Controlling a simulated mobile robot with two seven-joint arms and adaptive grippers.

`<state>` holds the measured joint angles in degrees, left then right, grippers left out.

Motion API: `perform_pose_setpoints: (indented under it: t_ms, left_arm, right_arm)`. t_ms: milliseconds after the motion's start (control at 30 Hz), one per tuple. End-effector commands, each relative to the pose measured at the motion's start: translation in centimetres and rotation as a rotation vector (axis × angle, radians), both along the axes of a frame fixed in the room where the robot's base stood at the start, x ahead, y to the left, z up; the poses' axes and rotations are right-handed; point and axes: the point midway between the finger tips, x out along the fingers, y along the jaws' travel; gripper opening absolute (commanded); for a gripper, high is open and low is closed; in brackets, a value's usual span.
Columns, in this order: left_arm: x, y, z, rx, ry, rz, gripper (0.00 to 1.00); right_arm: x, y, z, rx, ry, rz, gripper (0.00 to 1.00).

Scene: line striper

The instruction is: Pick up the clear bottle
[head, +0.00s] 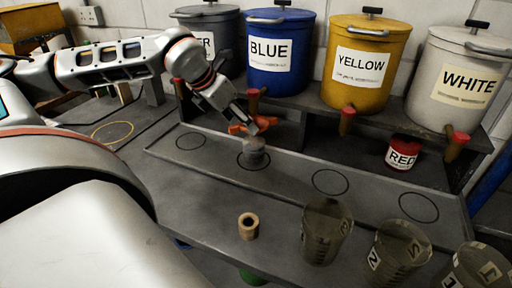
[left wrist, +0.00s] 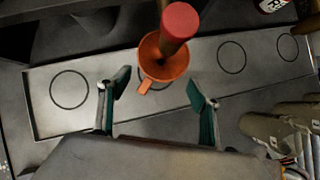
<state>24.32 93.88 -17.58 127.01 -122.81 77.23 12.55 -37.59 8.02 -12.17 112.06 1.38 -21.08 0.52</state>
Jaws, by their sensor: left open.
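Several see-through, smoky containers with markings stand at the front right. In the head view, one (head: 327,232) is nearest the middle, a second (head: 398,252) is to its right, and a third (head: 475,270) is cut by the corner. I cannot tell which is the clear bottle. Similar containers show at the right of the left wrist view (left wrist: 275,128). My left gripper (head: 258,140) is over the tray by the orange funnel (head: 240,127), left of these containers. In the left wrist view its fingers (left wrist: 158,98) are apart, with the funnel (left wrist: 165,62) beyond them. My right gripper is not in view.
A grey tray (head: 290,190) with marked circles lies before a shelf of paint drums, including blue (head: 280,55), yellow (head: 357,65) and white (head: 455,85). Red-tipped taps (head: 348,115) stick out above it. A red can (head: 403,152) and tan ring (head: 248,226) stand nearby.

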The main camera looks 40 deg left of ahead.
Motion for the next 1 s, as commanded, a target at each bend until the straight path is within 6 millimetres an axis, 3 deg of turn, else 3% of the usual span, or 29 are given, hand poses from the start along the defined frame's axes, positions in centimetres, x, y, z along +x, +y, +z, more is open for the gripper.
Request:
perform_pose_setpoints:
  t_ms: [700,1000]
  left_arm:
    - [3.9,-0.5,-6.0,-0.007,0.002,0.0,0.63]
    - [5.4,-0.5,-8.4,-0.002,0.0,0.0,0.63]
  right_arm:
    - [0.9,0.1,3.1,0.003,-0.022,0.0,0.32]
    - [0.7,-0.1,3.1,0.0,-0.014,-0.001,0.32]
